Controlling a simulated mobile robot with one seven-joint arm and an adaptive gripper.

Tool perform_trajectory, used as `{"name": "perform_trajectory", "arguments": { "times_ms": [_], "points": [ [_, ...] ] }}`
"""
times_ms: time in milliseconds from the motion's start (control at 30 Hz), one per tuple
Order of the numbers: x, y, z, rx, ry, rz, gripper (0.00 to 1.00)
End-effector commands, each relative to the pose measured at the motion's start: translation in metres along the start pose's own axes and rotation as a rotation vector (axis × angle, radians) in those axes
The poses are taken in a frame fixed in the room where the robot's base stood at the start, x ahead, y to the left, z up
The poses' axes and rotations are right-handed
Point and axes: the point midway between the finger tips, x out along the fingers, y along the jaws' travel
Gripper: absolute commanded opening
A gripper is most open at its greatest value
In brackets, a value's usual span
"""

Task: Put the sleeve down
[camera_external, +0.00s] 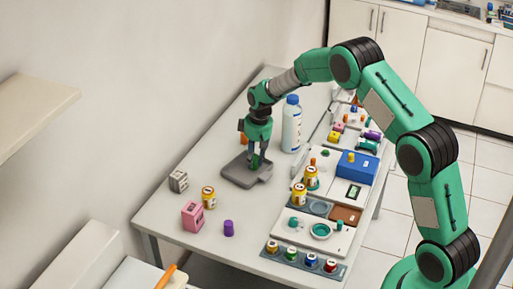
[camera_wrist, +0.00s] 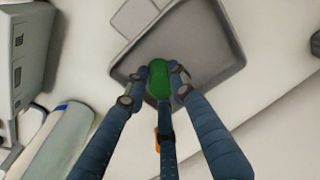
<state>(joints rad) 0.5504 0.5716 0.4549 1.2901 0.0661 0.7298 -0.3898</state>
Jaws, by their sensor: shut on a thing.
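My gripper (camera_external: 255,160) points down over a grey tray (camera_external: 236,176) on the table. In the wrist view my gripper (camera_wrist: 160,84) is shut on a small green rounded thing (camera_wrist: 159,68), likely the sleeve. The grey tray lies beyond it there, with its raised rim (camera_wrist: 226,72) around a flat floor. The green thing is over the tray's near part in that view. I cannot tell whether it touches the tray floor. The fingers hide part of it.
A white bottle with a blue cap (camera_external: 292,125) stands close to my gripper's right. An orange thing (camera_external: 242,139) is partly hidden behind my gripper. A pink box (camera_external: 192,216), a grey box (camera_external: 178,181), a yellow can (camera_external: 209,197) and a purple cylinder (camera_external: 228,228) stand at the front left.

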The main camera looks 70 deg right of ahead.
Motion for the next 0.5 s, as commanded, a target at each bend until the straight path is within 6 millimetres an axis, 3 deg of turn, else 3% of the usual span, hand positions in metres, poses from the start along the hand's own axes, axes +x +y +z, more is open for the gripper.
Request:
{"name": "perform_trajectory", "arguments": {
  "times_ms": [233, 333, 500],
  "points": [
    [0.003, 0.0, 0.0005, 0.0, 0.0, 0.0, 0.16],
    [0.0027, 0.0, 0.0004, 0.0, 0.0, 0.0, 0.4],
    [0.0027, 0.0, 0.0004, 0.0, 0.0, 0.0, 0.43]
  ]
}}
